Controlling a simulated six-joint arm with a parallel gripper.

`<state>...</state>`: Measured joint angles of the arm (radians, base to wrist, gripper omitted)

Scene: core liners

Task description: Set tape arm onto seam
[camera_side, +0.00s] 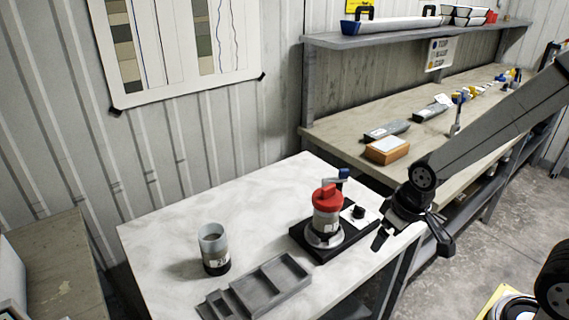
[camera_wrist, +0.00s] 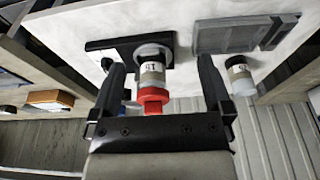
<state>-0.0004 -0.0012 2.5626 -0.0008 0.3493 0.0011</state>
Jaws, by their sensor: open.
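A short core liner (camera_side: 326,222) with a red cap (camera_side: 327,194) stands upright on a round grey seat on a black base plate (camera_side: 318,257). A small grey-and-blue arm (camera_side: 341,177) rises behind the cap and looks like the tape arm; its lower part is hidden. I cannot see whether it touches the liner. My gripper (camera_side: 412,242) is open and empty, to the right of the base and apart from it. In the wrist view, the capped liner (camera_wrist: 152,74) shows between my open fingers (camera_wrist: 160,64), farther off. A bit of blue (camera_wrist: 127,94) shows beside the left finger.
An open grey liner (camera_side: 214,250) with a dark lower band stands on the white table at left. A grey compartment tray (camera_side: 262,287) lies near the front edge. A black knob (camera_side: 358,212) sits on the base's right side. A long bench (camera_side: 350,140) with an orange-brown box (camera_side: 387,150) stands behind.

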